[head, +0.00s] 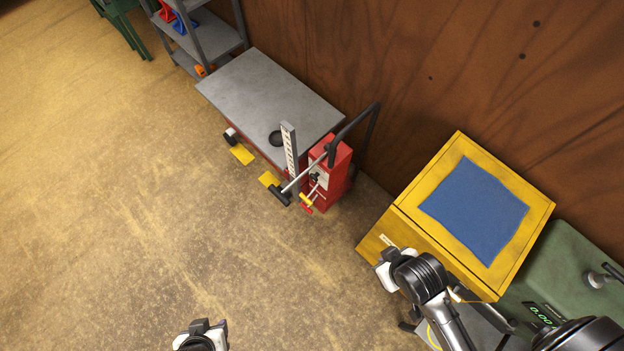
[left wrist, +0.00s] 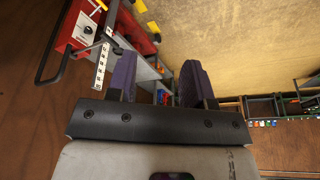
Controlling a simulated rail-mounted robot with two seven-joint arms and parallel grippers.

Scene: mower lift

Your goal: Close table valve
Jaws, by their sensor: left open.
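The lift table's grey top (head: 270,95) stands beside the wall in the head view. A red pump box (head: 325,175) is at its right end and also shows in the left wrist view (left wrist: 75,25). A small yellow-and-red lever (head: 306,201) sticks out low at its front. A dial (left wrist: 86,30) shows on its pale panel. I cannot tell which of these is the valve. My left gripper (head: 206,325) is at the head view's bottom edge; its purple fingers (left wrist: 158,75) are apart and empty, away from the box. My right gripper (head: 388,266) is by the yellow cabinet, fingers unclear.
A black-ended bar (head: 308,175) crosses in front of the pump box, beside a pale scale post (head: 289,148). A yellow cabinet (head: 445,240) with a blue top and a green machine (head: 570,270) stand at right. Grey shelves (head: 210,35) stand behind. The floor at left is clear.

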